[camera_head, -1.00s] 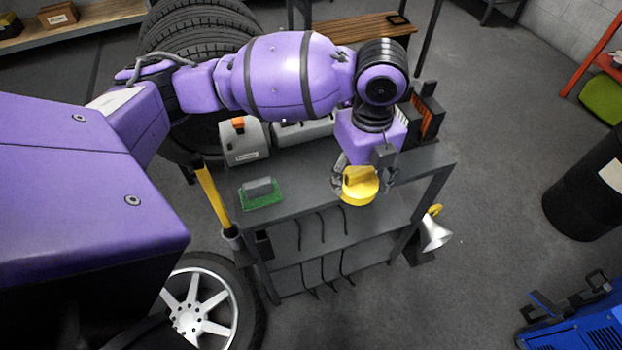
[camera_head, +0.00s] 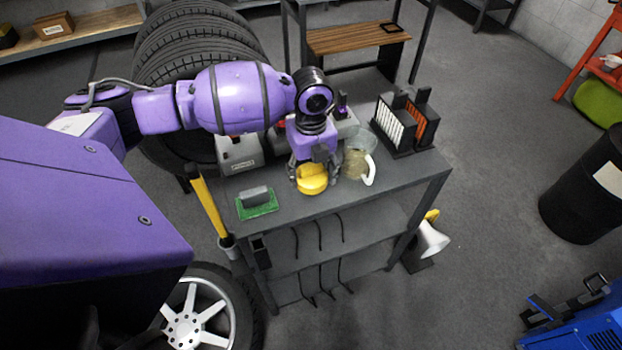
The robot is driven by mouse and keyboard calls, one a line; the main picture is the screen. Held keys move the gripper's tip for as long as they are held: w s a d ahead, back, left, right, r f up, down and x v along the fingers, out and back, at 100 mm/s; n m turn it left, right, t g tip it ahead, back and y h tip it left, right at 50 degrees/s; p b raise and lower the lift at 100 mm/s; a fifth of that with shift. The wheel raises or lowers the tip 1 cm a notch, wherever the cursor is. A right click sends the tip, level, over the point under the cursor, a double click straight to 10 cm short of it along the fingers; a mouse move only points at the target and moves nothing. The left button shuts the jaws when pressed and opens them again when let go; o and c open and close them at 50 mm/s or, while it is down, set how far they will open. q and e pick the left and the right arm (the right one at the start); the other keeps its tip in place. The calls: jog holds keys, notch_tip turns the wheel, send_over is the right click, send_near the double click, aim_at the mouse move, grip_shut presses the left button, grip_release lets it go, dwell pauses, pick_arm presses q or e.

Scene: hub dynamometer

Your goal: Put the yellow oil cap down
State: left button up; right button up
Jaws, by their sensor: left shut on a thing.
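The yellow oil cap (camera_head: 312,181) is round and shows below my left gripper (camera_head: 310,172) in the head view. The gripper points down and its fingers are shut on the cap. The cap is over the top of the grey workbench (camera_head: 400,185), near the middle. I cannot tell whether the cap touches the bench top. My right gripper is not in view.
A clear jug (camera_head: 357,160) with a white handle stands close right of the cap. Dark racks (camera_head: 405,125) stand at the back right. The bench's front right top is clear.

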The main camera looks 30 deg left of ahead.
aim_at(311, 174)
pick_arm(q)
jog(key=shift+f, duration=1.55)
jog(key=shift+f, duration=0.1)
jog(key=shift+f, duration=0.1)
jog(key=o, duration=1.2)
jog(key=shift+c, duration=0.2)
notch_tip(311, 174, up, 12)
jog(key=shift+r, duration=0.2)
